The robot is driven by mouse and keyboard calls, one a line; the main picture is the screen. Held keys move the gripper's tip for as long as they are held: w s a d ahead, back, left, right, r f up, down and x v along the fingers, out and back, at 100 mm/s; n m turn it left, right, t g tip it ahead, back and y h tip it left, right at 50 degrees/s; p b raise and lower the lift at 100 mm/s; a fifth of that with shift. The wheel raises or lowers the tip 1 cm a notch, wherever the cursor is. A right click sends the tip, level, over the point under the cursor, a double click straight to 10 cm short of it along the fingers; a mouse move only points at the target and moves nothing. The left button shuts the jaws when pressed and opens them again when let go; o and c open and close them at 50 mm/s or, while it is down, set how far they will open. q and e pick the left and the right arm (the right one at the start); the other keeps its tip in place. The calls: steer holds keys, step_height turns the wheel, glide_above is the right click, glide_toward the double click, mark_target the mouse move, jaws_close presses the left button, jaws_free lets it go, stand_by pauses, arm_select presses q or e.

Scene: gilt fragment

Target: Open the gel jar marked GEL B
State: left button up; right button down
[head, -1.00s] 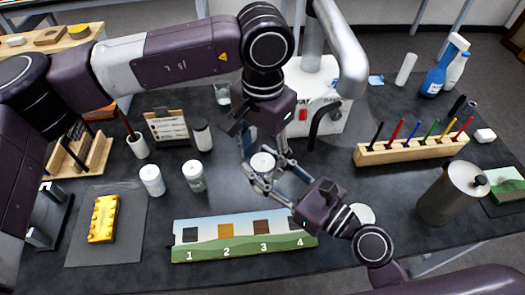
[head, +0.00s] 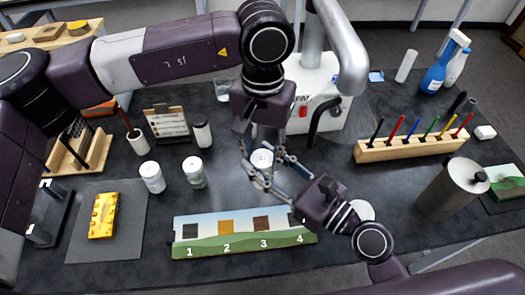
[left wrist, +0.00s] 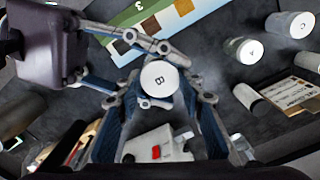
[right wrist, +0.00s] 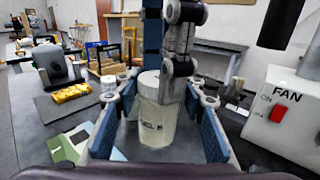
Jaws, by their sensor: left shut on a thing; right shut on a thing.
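The GEL B jar (head: 262,158) has a white lid marked B, which faces up in the left wrist view (left wrist: 158,78). Its pale body with the label shows in the right wrist view (right wrist: 156,122). My left gripper (head: 258,152) comes down from above and is shut on the lid. One of its fingers covers the lid's right side in the right wrist view. My right gripper (head: 268,172) reaches in from the lower right and is shut on the jar body. The jar looks upright. Whether the lid has loosened from the body cannot be told.
Two other white-lidded jars (head: 152,178) (head: 194,172) stand to the left. A numbered strip (head: 245,248) lies in front. The white fan unit (head: 312,100) stands close behind my grippers. A pen rack (head: 412,147) and a metal canister (head: 452,188) are at the right.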

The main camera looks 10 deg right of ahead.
arm_select(q)
steer(key=o, duration=1.3)
steer(key=shift+r, duration=2.4)
step_height(320, 180, up, 3)
steer(key=m, duration=0.3)
steer(key=shift+w+f, duration=0.1)
steer(key=shift+f, duration=3.8)
steer(key=shift+c, duration=0.8)
